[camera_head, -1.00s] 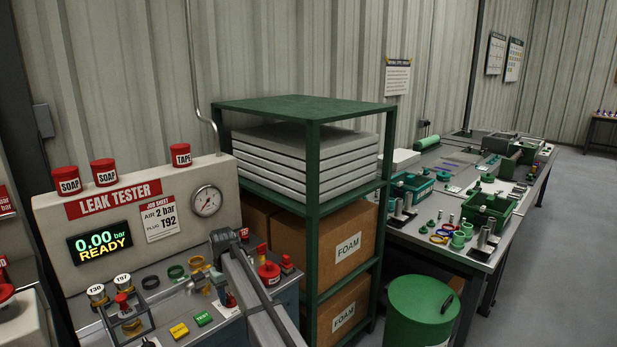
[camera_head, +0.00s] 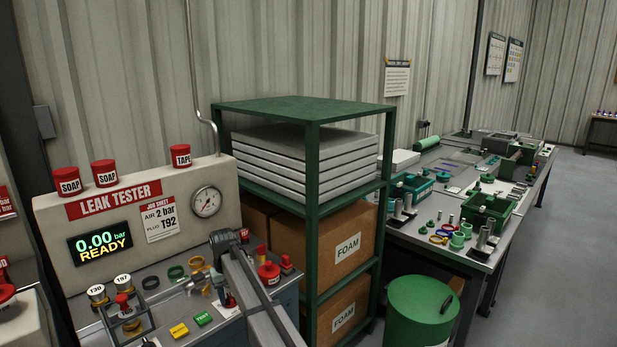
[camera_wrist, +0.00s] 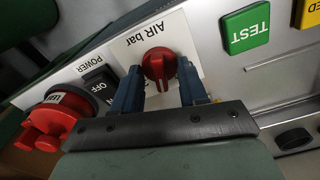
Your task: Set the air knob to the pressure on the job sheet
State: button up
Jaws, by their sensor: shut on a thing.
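The red air knob (camera_wrist: 158,64) sits on a white plate marked "AIR bar" in the wrist view. My gripper (camera_wrist: 161,82) has its two blue fingers on either side of the knob, shut on it. The scale around the knob is mostly hidden by the fingers, so its setting cannot be read. The job sheet (camera_head: 160,220) on the leak tester (camera_head: 140,186) reads air 2 bar, plug T92. The display (camera_head: 100,243) reads 0.00 bar, READY. In the head view my arm partly covers the panel around the knob.
A green TEST button (camera_wrist: 246,27) and a yellow button (camera_wrist: 309,12) lie right of the knob in the wrist view. A black power switch (camera_wrist: 100,88) and a red fitting (camera_wrist: 48,122) are to its left. A green shelf (camera_head: 313,190) stands beside the tester.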

aim_at(230, 296)
jog(key=shift+s+d+f, duration=0.1)
jog(key=shift+s+f, duration=0.15)
jog(key=shift+f, duration=0.4)
jog(key=o, duration=0.3)
jog(key=shift+r, duration=0.2)
jog(key=shift+w+r, duration=0.2)
jog(key=shift+r, duration=3.5)
